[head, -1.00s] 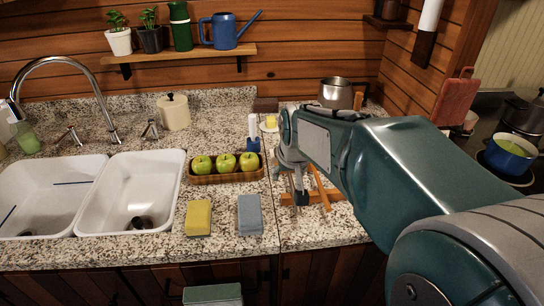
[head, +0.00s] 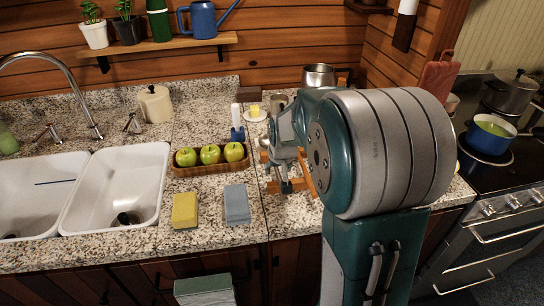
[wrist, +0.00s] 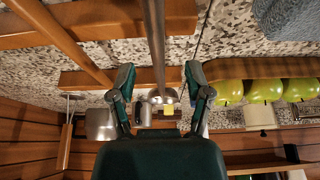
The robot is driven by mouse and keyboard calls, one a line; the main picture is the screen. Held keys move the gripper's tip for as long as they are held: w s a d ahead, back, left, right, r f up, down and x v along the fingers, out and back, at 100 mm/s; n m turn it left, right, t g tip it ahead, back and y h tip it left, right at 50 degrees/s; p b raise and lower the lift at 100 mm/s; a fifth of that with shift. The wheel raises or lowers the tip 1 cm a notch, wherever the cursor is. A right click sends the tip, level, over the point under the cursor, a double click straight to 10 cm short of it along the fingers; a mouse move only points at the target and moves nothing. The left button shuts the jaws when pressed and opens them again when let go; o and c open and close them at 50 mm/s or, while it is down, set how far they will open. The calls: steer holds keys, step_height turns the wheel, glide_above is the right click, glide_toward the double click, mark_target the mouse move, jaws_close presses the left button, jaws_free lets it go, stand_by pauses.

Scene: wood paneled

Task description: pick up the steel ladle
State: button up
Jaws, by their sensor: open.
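The steel ladle (wrist: 155,38) shows in the wrist view as a long grey metal rod. It runs down from the top edge and passes between my fingers, lying across a wooden rack (wrist: 85,80). Its far end blends with metal things behind, so I cannot make out the bowl clearly. My gripper (wrist: 158,74) is open, with one finger on each side of the rod and gaps showing. In the head view my gripper (head: 284,168) is over the wooden rack (head: 272,186) on the counter. My arm hides much of that spot, and the ladle is not clear there.
A wooden tray of green apples (head: 211,169) sits left of the rack, with yellow (head: 185,210) and grey-blue (head: 236,204) sponges in front. A steel pot (head: 318,76) stands behind. The sink (head: 115,190) is left; a stove with a blue pot (head: 490,136) is right.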

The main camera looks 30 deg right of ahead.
mark_target(278, 172)
steer(key=x, duration=0.3)
steer(key=shift+d+f, duration=0.1)
steer(key=shift+f, duration=0.05)
jaws_close()
steer(key=shift+r, duration=0.55)
step_height(278, 172, up, 2)
steer(key=shift+r, duration=0.15)
steer(key=s+d+r, duration=0.2)
steer(key=r, duration=0.1)
steer(key=s+d+r, duration=0.1)
steer(key=r, duration=0.1)
steer(key=shift+d+r, duration=0.25)
steer(key=shift+d, duration=0.05)
steer(key=s+d+r, duration=0.4)
steer(key=s+d, duration=0.2)
steer(key=d, duration=0.1)
